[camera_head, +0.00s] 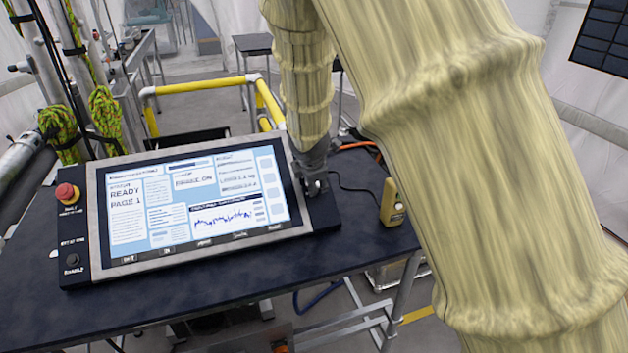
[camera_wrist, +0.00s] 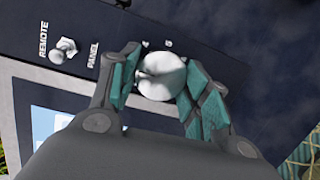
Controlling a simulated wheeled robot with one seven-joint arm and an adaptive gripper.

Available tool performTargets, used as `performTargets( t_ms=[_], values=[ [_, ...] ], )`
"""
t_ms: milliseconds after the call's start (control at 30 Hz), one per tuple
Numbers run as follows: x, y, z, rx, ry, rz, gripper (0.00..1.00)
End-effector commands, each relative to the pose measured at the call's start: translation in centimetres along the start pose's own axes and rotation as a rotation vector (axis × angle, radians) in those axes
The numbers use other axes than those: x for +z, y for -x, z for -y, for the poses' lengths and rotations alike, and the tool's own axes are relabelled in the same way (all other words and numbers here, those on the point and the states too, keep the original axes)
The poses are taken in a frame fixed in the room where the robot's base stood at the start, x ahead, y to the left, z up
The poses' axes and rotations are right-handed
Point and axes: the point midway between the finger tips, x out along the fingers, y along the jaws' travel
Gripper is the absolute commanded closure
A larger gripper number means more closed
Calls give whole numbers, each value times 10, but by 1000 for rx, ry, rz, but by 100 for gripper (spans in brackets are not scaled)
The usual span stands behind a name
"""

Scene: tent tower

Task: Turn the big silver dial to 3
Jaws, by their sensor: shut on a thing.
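The big silver dial (camera_wrist: 160,78) shows in the wrist view as a round, bright knob on a dark panel strip. My gripper (camera_wrist: 160,88) has its teal-padded fingers on either side of the dial, shut on it. Small white numbers sit beyond the dial; a 5 is readable, most others are hidden by the fingers and dial. I cannot tell which number the dial points to. In the head view my gripper (camera_head: 316,182) is at the right end of the console (camera_head: 325,212), and the dial is hidden behind it.
A toggle switch (camera_wrist: 63,50) marked REMOTE and PANEL is left of the dial. The console's screen (camera_head: 190,200) is lit. A red button (camera_head: 67,193) is on its left end. A yellow handheld device (camera_head: 392,203) stands right of the console on the dark table (camera_head: 200,285).

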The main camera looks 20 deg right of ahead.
Motion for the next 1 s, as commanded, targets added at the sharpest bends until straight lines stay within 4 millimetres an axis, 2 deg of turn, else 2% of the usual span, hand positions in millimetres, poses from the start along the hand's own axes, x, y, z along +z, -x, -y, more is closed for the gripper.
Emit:
performTargets(
  t_ms=[233,267,367,767,1000],
  values=[
    [0,0,0,0,0,0,77],
    [0,0,0,0,-1,0,49],
    [0,0,0,0,-1,0,31],
    [0,2,0,0,-2,-1,31],
    [0,26,-1,2,-4,-1,31]
  ],
)
